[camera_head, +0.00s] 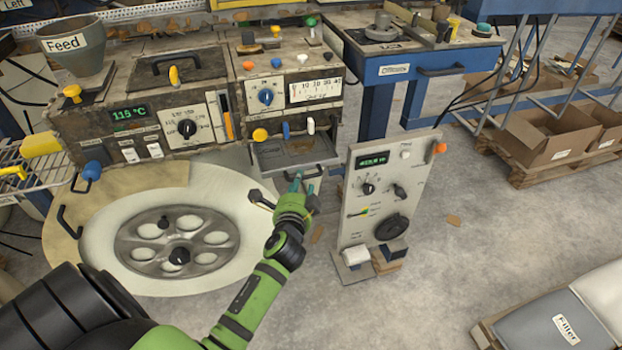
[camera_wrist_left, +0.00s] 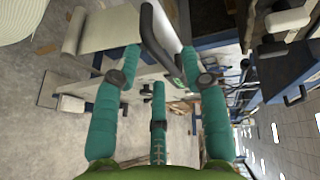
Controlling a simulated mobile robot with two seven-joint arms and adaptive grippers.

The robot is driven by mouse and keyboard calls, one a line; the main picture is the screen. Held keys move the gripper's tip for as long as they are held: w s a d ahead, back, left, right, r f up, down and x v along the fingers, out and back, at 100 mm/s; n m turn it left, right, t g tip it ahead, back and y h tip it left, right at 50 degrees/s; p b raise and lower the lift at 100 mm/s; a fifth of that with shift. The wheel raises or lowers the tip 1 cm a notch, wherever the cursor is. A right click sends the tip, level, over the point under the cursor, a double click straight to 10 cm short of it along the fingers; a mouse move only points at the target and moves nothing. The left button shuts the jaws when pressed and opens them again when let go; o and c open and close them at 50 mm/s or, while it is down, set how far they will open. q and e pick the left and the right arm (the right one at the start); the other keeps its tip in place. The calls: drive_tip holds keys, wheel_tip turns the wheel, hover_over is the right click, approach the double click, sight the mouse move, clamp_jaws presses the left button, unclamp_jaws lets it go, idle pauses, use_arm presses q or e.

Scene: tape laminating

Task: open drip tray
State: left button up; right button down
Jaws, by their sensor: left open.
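The drip tray (camera_head: 272,157) is a grey drawer low on the front of the worn laminating machine, with a dark bar handle. My left gripper (camera_head: 302,187) is at the tray's front, close to its handle. In the left wrist view the teal fingers of my left gripper (camera_wrist_left: 158,66) are spread, with nothing clamped between them. A dark bar handle (camera_wrist_left: 148,32) shows between and beyond the two upper fingers. Whether any finger touches it I cannot tell. My fingers hide part of the tray's front. My right gripper is not in view.
A round pale plate with a spoked wheel (camera_head: 178,243) lies left of my left gripper. An upright control panel (camera_head: 385,200) with dials stands close on the right. Open floor (camera_head: 490,240) lies further right, with a cardboard box (camera_head: 545,137) on a pallet behind.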

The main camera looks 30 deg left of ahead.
sight(303, 178)
use_arm(q)
drive_tip(key=x, duration=0.3)
drive_tip(key=shift+w, duration=0.15)
drive_tip(key=shift+w+f, duration=0.1)
drive_tip(key=shift+w, duration=0.05)
clamp_jaws()
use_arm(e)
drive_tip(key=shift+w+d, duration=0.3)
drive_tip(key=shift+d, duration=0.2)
